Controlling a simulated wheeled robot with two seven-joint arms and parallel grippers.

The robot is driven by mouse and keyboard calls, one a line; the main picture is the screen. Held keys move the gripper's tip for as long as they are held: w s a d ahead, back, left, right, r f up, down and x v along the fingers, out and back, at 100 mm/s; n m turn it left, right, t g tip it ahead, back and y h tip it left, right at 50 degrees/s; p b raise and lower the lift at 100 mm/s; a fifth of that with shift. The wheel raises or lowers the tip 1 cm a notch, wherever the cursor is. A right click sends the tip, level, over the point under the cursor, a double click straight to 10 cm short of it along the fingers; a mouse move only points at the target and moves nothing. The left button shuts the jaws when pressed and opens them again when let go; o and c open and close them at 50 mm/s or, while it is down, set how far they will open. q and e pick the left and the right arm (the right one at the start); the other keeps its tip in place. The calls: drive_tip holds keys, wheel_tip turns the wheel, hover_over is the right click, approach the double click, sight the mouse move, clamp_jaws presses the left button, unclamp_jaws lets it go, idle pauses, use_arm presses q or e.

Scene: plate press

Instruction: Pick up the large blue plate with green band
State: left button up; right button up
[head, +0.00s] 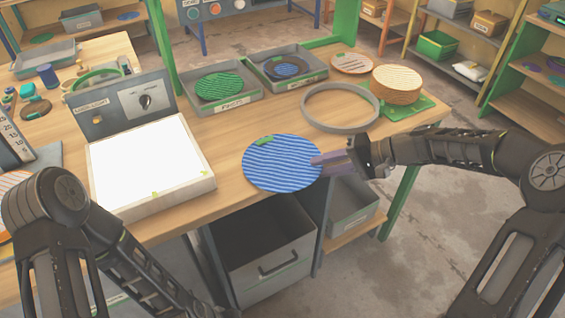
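The large blue plate (278,168) has pale stripes and a small green band (264,140) near its far rim. It is at the front edge of the wooden table, and its near part seems to overhang that edge. My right gripper (322,163) reaches in from the right. Its purple fingers are at the plate's right rim and overlap it. I cannot tell whether they are closed on the rim or still apart. My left arm comes in at the lower left, and its gripper is out of view.
A lightbox (150,165) stands left of the plate. Behind are a tray with a green plate (218,86), a tray with a small dark blue plate (285,69), a grey ring (341,127) and a stack of tan discs (397,84). An open grey drawer (270,272) lies below.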

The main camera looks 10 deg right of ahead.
drive_tip(key=shift+c, duration=0.4)
clamp_jaws()
idle(0.4)
